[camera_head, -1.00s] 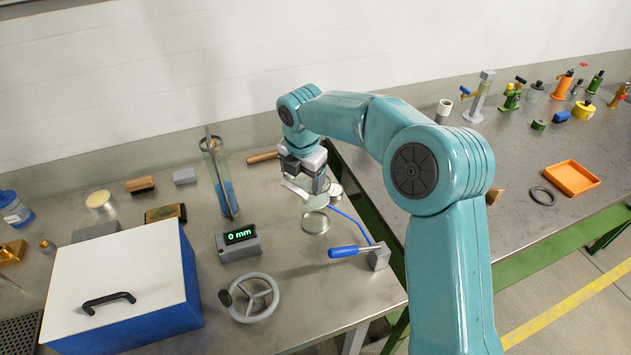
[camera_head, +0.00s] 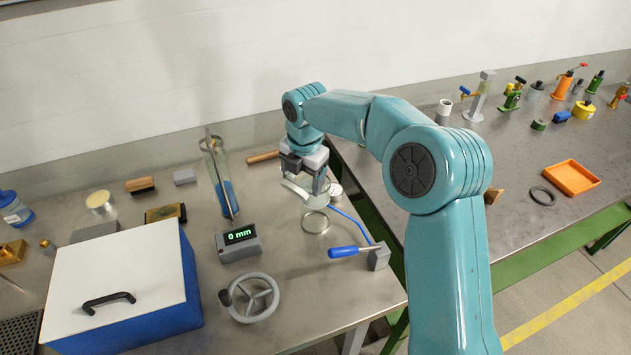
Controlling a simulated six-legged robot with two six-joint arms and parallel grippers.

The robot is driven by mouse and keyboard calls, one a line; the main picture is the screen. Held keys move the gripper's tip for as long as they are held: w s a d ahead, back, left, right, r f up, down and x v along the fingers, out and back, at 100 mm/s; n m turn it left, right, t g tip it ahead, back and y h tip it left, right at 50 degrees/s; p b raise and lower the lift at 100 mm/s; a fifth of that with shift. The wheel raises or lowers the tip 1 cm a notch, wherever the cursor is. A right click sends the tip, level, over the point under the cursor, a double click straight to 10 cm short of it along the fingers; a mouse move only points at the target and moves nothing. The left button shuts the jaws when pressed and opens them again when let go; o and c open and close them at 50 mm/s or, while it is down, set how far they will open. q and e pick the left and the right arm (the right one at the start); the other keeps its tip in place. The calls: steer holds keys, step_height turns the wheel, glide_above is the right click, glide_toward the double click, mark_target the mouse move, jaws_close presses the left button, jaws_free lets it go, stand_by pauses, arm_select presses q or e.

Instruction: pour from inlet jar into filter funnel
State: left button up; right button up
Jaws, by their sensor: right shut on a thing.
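My right gripper (camera_head: 306,184) is at the middle of the left bench, pointing down. It is shut on a clear, pale glass vessel, which I take to be the inlet jar (camera_head: 318,201); the fingers and wrist hide part of it. A round, metal-rimmed piece (camera_head: 315,222) shows just below the jar in the picture; I cannot tell whether they touch. I cannot make out the filter funnel for certain, nor any liquid flowing. My left gripper is not in view.
A tall glass cylinder (camera_head: 212,165) with a blue part stands left of my gripper. A blue-handled lever (camera_head: 349,251), a 0 mm readout (camera_head: 238,241) and a handwheel (camera_head: 254,298) are nearer. A white-lidded blue box (camera_head: 120,285) fills the front left. A small round dial (camera_head: 335,190) lies close right.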

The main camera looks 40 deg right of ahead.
steer(key=shift+d+r+g+y, duration=0.1)
steer(key=shift+r+g+y, duration=0.25)
steer(key=shift+y, duration=0.35)
stand_by(1.6)
steer(key=shift+f+y, duration=0.25)
steer(key=shift+y, duration=0.65)
stand_by(1.1)
steer(key=shift+r+g+y, duration=0.25)
steer(key=shift+g+y, duration=0.1)
steer(key=shift+y, duration=0.15)
stand_by(0.6)
